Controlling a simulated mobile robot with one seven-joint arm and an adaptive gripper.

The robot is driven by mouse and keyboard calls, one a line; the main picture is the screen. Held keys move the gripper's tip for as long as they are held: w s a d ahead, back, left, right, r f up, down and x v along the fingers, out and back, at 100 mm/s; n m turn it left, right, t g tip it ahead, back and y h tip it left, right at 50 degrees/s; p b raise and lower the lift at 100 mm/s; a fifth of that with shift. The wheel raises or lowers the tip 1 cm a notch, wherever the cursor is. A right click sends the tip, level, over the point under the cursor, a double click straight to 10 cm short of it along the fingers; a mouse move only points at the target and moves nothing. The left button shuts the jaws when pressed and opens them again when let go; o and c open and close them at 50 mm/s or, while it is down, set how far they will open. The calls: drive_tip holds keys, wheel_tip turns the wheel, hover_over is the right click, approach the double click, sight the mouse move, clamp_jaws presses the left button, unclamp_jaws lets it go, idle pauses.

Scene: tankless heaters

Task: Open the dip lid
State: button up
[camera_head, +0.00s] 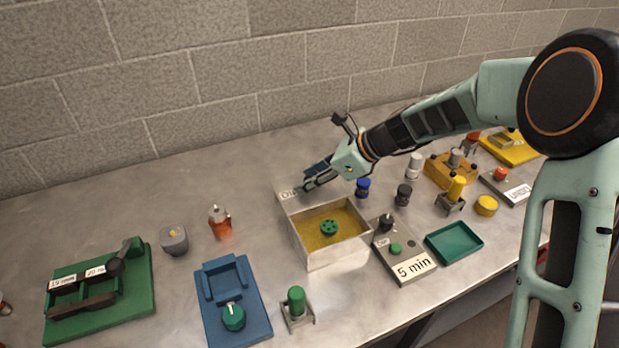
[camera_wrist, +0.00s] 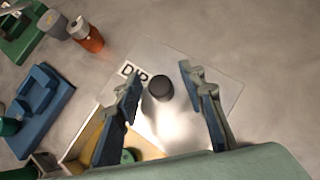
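The dip lid (camera_wrist: 215,95) is a pale plate marked "DIP" with a dark round knob (camera_wrist: 160,88). In the head view a corner of the lid (camera_head: 288,194) shows at the back left of the dip box (camera_head: 305,252); my gripper hides most of the rest. The box is uncovered over most of its top, showing a yellow inside and a green round piece (camera_head: 329,228). My gripper (camera_head: 308,180) is over the lid at the back of the box. In the wrist view its fingers (camera_wrist: 165,95) are apart, one on each side of the knob, with visible gaps.
A blue knob (camera_head: 363,188) and a black one (camera_head: 403,194) stand right of the box. A "5 min" timer block (camera_head: 412,268) and green tray (camera_head: 455,243) are further right. An orange bottle (camera_head: 220,222) stands left. The block wall (camera_head: 200,90) is behind.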

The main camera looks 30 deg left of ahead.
drive_tip(key=shift+d, duration=0.1)
drive_tip(key=s+v, duration=0.1)
drive_tip(key=v, duration=1)
drive_tip(key=shift+w+d+r, duration=0.25)
drive_tip(key=shift+w+r, duration=0.15)
drive_tip(key=shift+w, duration=0.1)
